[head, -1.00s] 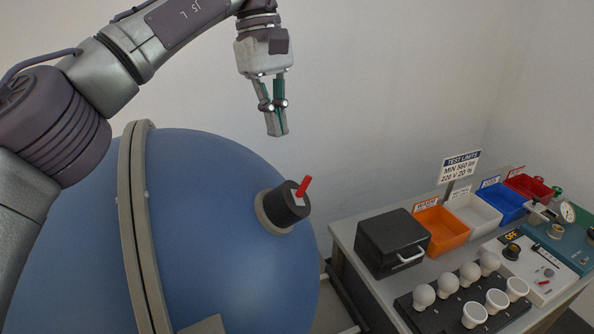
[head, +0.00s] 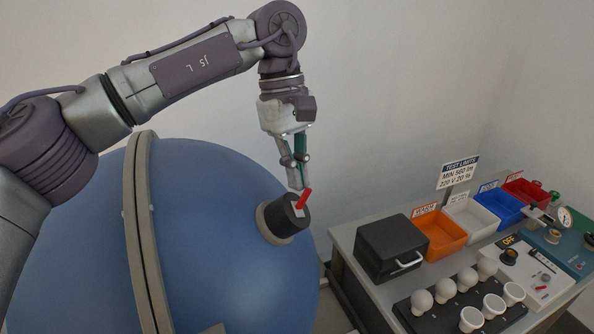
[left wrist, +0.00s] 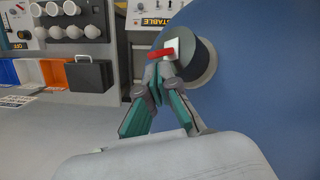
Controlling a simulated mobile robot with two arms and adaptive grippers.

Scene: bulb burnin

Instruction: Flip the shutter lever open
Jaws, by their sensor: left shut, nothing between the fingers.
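The red shutter lever (head: 303,198) stands on the end of a black cylindrical port (head: 285,218) on the large blue sphere (head: 220,240). It leans up and to the right in the head view. My left gripper (head: 297,188) is shut and empty, pointing down, with its fingertips right at the lever. In the left wrist view the red lever (left wrist: 161,54) lies across the front of the fingertips (left wrist: 161,70), beside a pale plate on the black port (left wrist: 196,58). I cannot tell whether they touch. My right gripper is not in view.
Right of the sphere, a bench holds a black case (head: 391,247), an orange bin (head: 440,235), more coloured bins, a bulb rack (head: 440,316) with several white bulbs, and a control panel (head: 530,270). The space above the bench is free.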

